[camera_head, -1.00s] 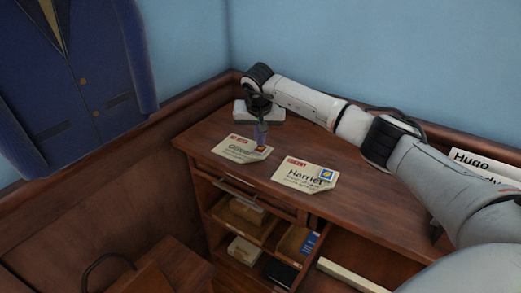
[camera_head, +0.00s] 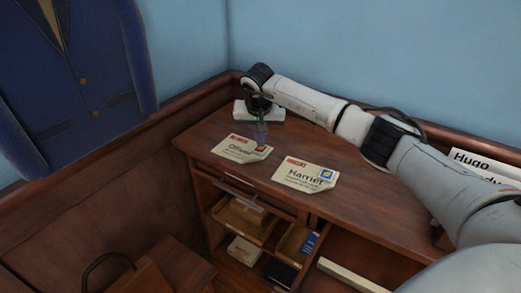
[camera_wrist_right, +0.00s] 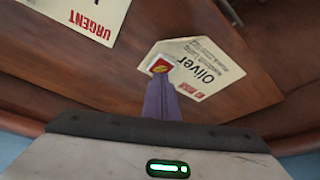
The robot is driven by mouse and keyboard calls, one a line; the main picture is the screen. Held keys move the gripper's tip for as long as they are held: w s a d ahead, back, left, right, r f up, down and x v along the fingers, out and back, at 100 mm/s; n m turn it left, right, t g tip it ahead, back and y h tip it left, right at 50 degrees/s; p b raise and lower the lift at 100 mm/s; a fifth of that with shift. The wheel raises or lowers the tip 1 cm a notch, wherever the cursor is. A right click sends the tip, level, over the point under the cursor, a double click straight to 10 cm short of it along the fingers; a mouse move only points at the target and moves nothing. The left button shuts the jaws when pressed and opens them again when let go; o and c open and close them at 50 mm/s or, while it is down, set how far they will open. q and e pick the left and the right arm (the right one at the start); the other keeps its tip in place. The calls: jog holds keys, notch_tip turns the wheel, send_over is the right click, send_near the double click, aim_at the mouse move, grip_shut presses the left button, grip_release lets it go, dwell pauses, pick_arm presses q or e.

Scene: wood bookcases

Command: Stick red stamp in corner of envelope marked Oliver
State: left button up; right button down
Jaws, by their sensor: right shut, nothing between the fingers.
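The envelope marked Oliver (camera_head: 232,151) lies on the wooden desk top, left of the other envelope. It also shows in the right wrist view (camera_wrist_right: 212,68), with its name readable. A small red stamp with a yellow mark (camera_wrist_right: 160,66) lies at a corner of this envelope, and it shows small in the head view (camera_head: 261,148). My right gripper (camera_head: 260,143) is shut with nothing between its fingers. Its purple fingertips (camera_wrist_right: 162,80) are right at the stamp's edge; whether they touch it I cannot tell. My left gripper is not in view.
An envelope marked Harriet (camera_head: 300,175) with a blue and yellow stamp (camera_head: 327,174) lies to the right on the desk (camera_head: 350,207). Open shelves below hold boxes. A card marked Hugo (camera_head: 472,160) stands at the far right. A blue jacket (camera_head: 75,70) hangs at left.

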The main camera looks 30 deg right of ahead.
aim_at(261, 149)
jog(key=shift+f+b, duration=0.35)
jog(key=shift+f, duration=0.25)
jog(key=shift+s+f, duration=0.1)
jog(key=shift+f, duration=0.05)
dwell(1.1)
notch_tip(261, 149, up, 7)
jog(key=p, duration=0.5)
jog(key=shift+p, duration=0.4)
dwell(0.3)
